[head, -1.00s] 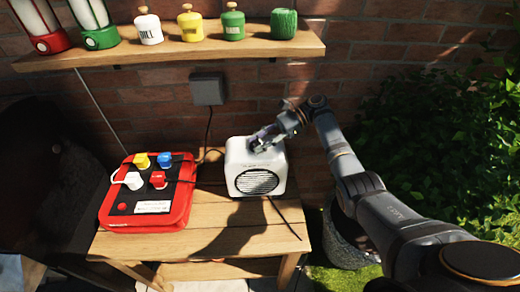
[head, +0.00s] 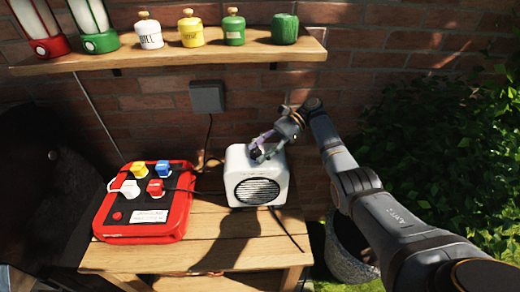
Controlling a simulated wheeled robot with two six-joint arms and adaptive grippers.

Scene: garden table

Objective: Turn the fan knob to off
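A white box fan heater (head: 238,185) with a round dark grille on its front stands upright on the wooden table. My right gripper (head: 257,154) is at the top of the fan, its fingers pointing down onto the top face where the knob would be. The knob itself is hidden behind the fingers, and its setting cannot be read. I cannot tell whether the fingers are closed on it. My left gripper is out of view.
A red power box (head: 146,228) with several coloured plugs sits left of the fan on the table (head: 215,250). A shelf (head: 180,55) with canisters and lanterns runs above. A grey wall box (head: 207,97) has a hanging cord. A planter (head: 345,255) stands at right.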

